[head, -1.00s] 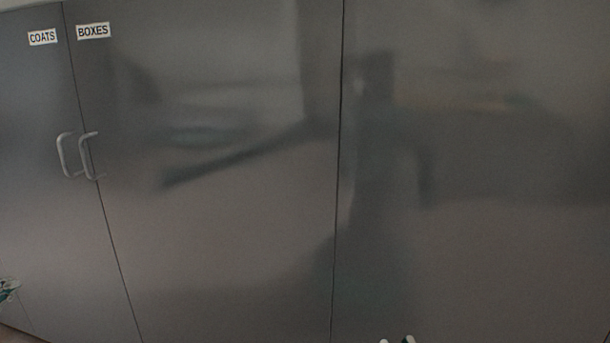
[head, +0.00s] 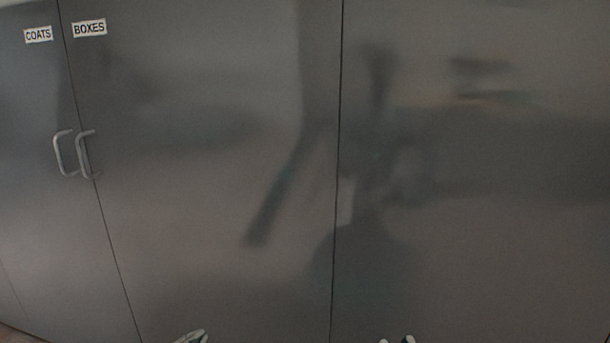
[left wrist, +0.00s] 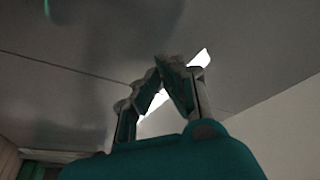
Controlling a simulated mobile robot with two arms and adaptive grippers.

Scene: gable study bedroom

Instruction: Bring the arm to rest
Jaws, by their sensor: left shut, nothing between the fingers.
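My left gripper (head: 192,337) shows at the bottom edge of the head view, left of the middle, in front of the grey cabinet. In the left wrist view its two fingers (left wrist: 160,72) lean together to a peak, shut and empty. Most of the left arm is out of the head view. Two pale tips of my right gripper (head: 397,340) just reach the bottom edge, right of the middle. The rest of it is cut off, so its opening is unclear.
Tall glossy grey cabinet doors (head: 220,190) fill the head view, with faint reflections. Two handles (head: 75,154) stick out at the left, below labels COATS (head: 38,34) and BOXES (head: 89,28). No loose objects show in front of the doors.

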